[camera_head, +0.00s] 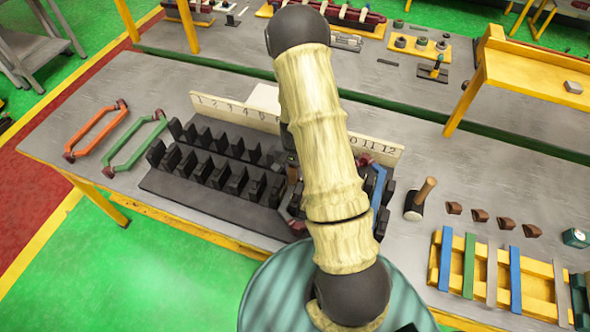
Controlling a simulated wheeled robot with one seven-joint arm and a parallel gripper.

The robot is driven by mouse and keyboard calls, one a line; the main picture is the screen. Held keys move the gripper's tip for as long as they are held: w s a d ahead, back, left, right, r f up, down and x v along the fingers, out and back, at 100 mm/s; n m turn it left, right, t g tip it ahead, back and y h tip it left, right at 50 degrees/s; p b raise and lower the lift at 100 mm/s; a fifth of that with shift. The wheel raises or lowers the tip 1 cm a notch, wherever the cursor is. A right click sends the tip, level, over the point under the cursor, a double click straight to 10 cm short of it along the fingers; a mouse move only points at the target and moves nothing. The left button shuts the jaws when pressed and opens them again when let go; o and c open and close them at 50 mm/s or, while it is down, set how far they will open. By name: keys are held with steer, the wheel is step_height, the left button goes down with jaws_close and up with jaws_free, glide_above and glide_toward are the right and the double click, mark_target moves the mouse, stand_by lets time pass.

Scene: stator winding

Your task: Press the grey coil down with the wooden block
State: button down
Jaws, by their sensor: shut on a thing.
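A dark stepped stator fixture (165,186) with rows of black blocks sits on the grey table, in front of a numbered pale strip (222,108). A blue coil (375,190) lies at its right end. My arm crosses the middle of the view and covers the fixture's right-centre part. A narrow dark edge, which seems to be my gripper, shows left of the arm; its fingertips and anything between them are hidden. I cannot make out the grey coil in the fixture or the wooden block.
Orange (98,130) and green (135,142) coils lie at the left. A mallet (420,199) and several brown pieces (480,215) lie at the right. A yellow rack (536,287) holds coloured bars at the front right. A yellow stand (530,77) rises behind.

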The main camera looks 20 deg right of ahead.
steer(key=shift+r+p, duration=3.7)
steer(key=shift+r, duration=1.85)
